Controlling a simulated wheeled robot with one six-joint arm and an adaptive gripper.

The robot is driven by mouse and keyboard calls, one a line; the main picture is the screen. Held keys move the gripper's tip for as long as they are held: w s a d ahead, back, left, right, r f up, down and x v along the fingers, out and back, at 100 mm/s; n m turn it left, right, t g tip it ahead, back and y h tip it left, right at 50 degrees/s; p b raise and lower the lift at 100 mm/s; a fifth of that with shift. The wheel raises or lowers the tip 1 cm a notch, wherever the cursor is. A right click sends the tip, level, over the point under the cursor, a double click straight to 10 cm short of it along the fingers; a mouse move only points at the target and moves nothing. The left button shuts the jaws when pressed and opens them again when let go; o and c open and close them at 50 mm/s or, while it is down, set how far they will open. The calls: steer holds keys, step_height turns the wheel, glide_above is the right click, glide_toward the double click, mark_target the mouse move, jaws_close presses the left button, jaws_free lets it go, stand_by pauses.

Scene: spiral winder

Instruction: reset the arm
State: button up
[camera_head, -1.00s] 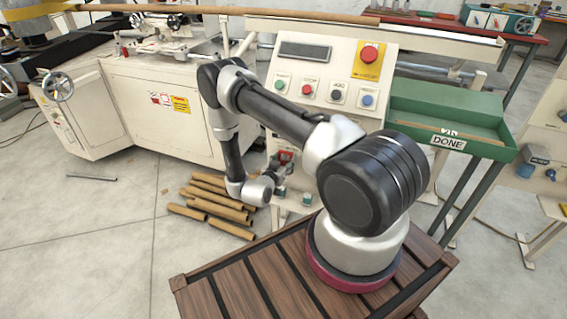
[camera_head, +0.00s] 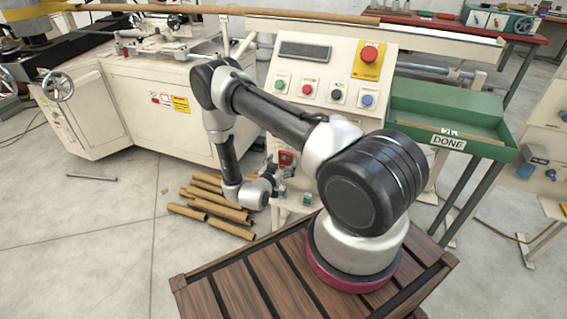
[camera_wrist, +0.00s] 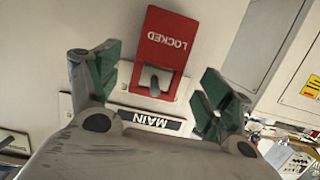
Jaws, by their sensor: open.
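In the wrist view my gripper (camera_wrist: 158,88) is open, with its green-padded fingertips apart and nothing between them. A red cover marked LOCKED (camera_wrist: 168,42) is on the cream panel ahead, in line with the gap between the fingers. A grey switch lever (camera_wrist: 155,80) shows at the cover's lower end, above a dark MAIN label (camera_wrist: 152,121). I cannot tell whether the fingers touch the panel. In the head view my arm is bent over to the left, its wrist low in front of the control cabinet, where the red cover (camera_head: 286,158) shows small.
The control console (camera_head: 325,75) with several buttons stands behind my arm. A green tray marked DONE (camera_head: 446,115) is to its right. Several brown tubes (camera_head: 212,205) lie on the floor left of my wrist. The large cream machine (camera_head: 165,110) stands at the back left.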

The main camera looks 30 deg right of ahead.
steer(key=v, duration=1)
steer(key=s+a+f+n+g+y, duration=0.2)
steer(key=s+a+f+g+y, duration=0.15)
steer(key=f, duration=0.25)
steer(key=s+a+f+n+g+y, duration=0.1)
steer(key=s+a+f+g+y, duration=0.1)
steer(key=a+f+y, duration=0.3)
steer(key=a+r+n+g+y, duration=0.2)
steer(key=a+r, duration=0.1)
steer(key=a, duration=0.1)
steer(key=s+a+r+n+g+y, duration=0.1)
steer(key=s+r+n+g+y, duration=0.1)
steer(key=r, duration=0.7)
steer(key=s+a+r+n+g+y, duration=0.1)
steer(key=s+a+r+n+g, duration=0.1)
steer(key=r, duration=0.7)
steer(key=s+d+r+t, duration=0.2)
steer(key=s+d+r, duration=0.3)
steer(key=r, duration=0.6)
steer(key=s+d+r+n+t+h, duration=0.1)
steer(key=s+d+r, duration=0.4)
steer(key=r, duration=0.7)
steer(key=s+d+r+t, duration=0.3)
steer(key=s+d+r, duration=0.2)
steer(key=r, duration=0.7)
steer(key=shift+d+r, duration=0.25)
steer(key=shift+d, duration=0.55)
